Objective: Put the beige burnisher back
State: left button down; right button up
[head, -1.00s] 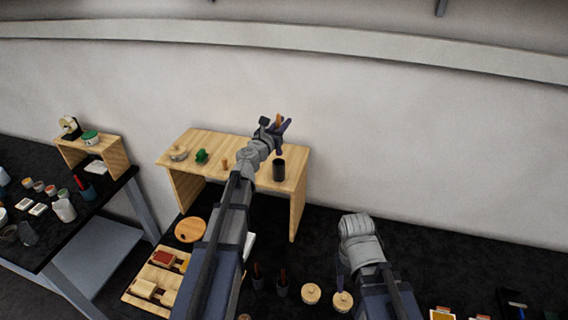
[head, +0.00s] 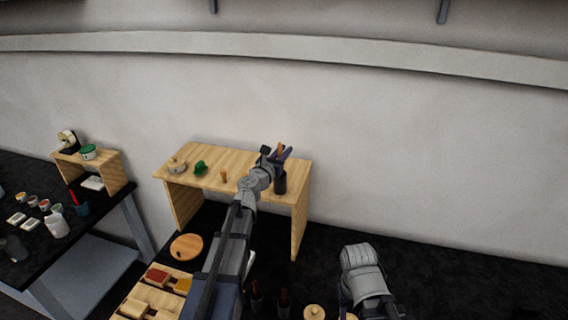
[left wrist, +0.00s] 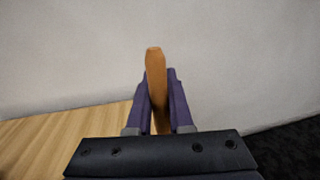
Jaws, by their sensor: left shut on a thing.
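My left gripper (head: 283,154) is shut on an orange-brown handled tool, likely the burnisher (head: 281,147). The tool stands roughly upright between the purple fingers in the left wrist view (left wrist: 155,80); its lower end is hidden there. In the head view the gripper is over the right part of a wooden shelf, close to a black cup (head: 280,185). The gripper partly covers the cup's top, so I cannot tell whether the tool is inside it. My right arm hangs at the lower right; its fingers are not clear.
The wooden shelf (head: 235,160) also bears a small orange peg (head: 224,176), a green object (head: 200,168) and a lidded pale pot (head: 177,166). A round wooden board (head: 187,246) lies below. A wall stands close behind the shelf.

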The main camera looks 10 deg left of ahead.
pick_arm(q)
jog(key=shift+f+b, duration=1.1)
jog(key=shift+f, duration=0.35)
jog(key=shift+f, duration=0.1)
jog(key=shift+f, duration=0.15)
jog(key=c, duration=0.8)
grip_release()
jog(key=s, duration=0.4)
jog(key=s+a, duration=0.1)
jog(key=s, duration=0.3)
jog(key=s+a, duration=0.1)
jog(key=s, duration=0.3)
jog(key=shift+a+r, duration=0.15)
jog(key=shift+r, duration=0.1)
